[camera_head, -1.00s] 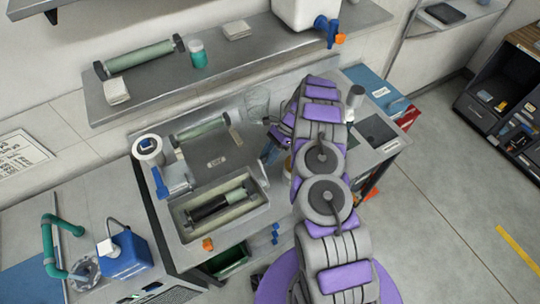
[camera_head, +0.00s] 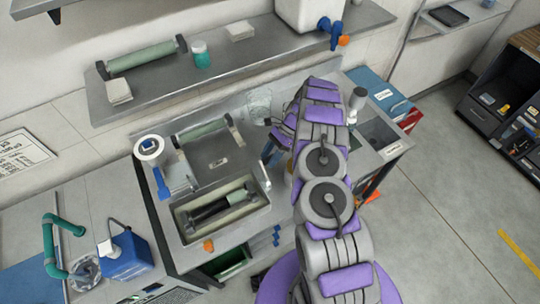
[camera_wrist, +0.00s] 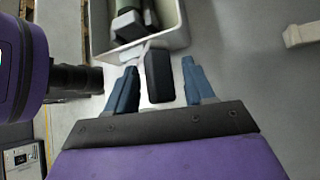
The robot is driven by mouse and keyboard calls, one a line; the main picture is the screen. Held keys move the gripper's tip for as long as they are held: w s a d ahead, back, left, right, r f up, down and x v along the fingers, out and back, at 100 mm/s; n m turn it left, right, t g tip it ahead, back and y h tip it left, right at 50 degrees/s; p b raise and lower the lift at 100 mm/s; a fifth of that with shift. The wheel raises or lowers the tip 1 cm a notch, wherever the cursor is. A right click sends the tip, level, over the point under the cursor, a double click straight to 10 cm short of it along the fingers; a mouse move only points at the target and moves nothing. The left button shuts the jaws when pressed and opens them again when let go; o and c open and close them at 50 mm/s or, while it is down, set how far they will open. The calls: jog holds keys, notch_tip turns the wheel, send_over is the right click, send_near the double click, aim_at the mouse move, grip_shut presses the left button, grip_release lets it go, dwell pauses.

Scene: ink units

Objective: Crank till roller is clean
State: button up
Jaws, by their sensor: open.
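A roller (camera_head: 220,206), dark over much of its length and pale green towards its right end, lies in a grey open tub (camera_head: 188,236) on the bench. In the wrist view the tub's pale wall (camera_wrist: 183,37) and a roller end (camera_wrist: 126,25) show at the top. My gripper (camera_wrist: 159,82) is open just outside that wall. A dark upright block (camera_wrist: 158,75), which may be the crank's grip, stands between its two blue fingers, with a gap on either side. In the head view my gripper (camera_head: 268,150) is mostly hidden by my arm.
A second green roller (camera_head: 203,131) sits on a stand behind the tub. A white roll with a blue handle (camera_head: 160,183) is at left. The shelf above holds another roller (camera_head: 141,57), a jar (camera_head: 201,56) and a white container (camera_head: 309,14).

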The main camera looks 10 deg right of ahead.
jog(key=v, duration=1.2)
jog(key=shift+w+b, duration=0.15)
jog(key=shift+b, duration=0.15)
jog(key=shift+f, duration=0.15)
dwell(0.4)
